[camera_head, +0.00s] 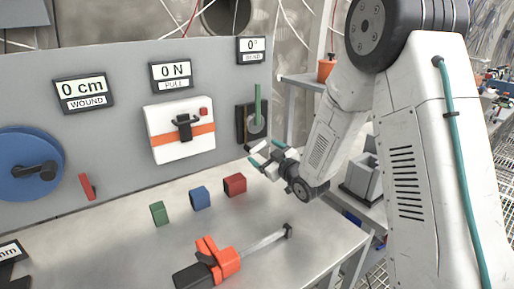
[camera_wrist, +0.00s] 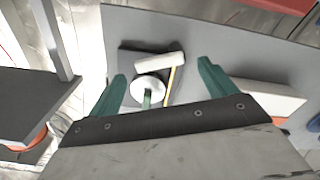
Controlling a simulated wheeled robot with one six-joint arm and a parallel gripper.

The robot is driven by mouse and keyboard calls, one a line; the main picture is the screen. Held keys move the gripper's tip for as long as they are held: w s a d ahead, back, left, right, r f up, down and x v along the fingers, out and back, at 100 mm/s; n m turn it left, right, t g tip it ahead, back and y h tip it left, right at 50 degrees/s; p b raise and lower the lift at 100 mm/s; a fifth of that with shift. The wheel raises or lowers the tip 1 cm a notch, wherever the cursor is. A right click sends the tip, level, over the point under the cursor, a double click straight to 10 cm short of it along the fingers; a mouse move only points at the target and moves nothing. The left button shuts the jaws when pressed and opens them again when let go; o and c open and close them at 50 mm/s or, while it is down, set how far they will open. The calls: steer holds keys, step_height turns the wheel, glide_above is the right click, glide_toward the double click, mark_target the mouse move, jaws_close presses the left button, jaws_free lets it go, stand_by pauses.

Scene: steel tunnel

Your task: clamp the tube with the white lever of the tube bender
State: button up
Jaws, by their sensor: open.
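The tube bender (camera_head: 242,124) is mounted at the right end of the grey panel, with a dark plate, a pale disc and an upright green handle (camera_head: 257,100). In the wrist view, the white lever (camera_wrist: 160,65) lies tilted across the plate beyond the white disc (camera_wrist: 148,88). A thin tan rod (camera_wrist: 172,88), which looks like the tube, runs beside the disc and ends near the lever. My gripper (camera_head: 265,154) is open and empty in front of the panel, just below the bender. In the wrist view the lever shows between its teal fingers. The lever is not discernible in the head view.
Green (camera_head: 158,213), blue (camera_head: 200,198) and red (camera_head: 235,184) blocks stand on the bench. An orange and black clamp-like tool (camera_head: 220,260) lies in front. A white box (camera_head: 180,135) and a blue reel (camera_head: 28,165) are on the panel. The bend display (camera_head: 252,48) reads 0°.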

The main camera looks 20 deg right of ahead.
mark_target(259, 148)
steer(key=x, duration=0.5)
steer(key=shift+w, duration=0.1)
steer(key=c, duration=0.9)
steer(key=shift+d+f+m, duration=0.1)
steer(key=shift+f+m, duration=0.15)
steer(key=shift+m, duration=0.9)
steer(key=shift+d+f+m, duration=0.1)
steer(key=shift+f+m, duration=0.1)
steer(key=shift+m, duration=0.95)
steer(key=o, duration=0.9)
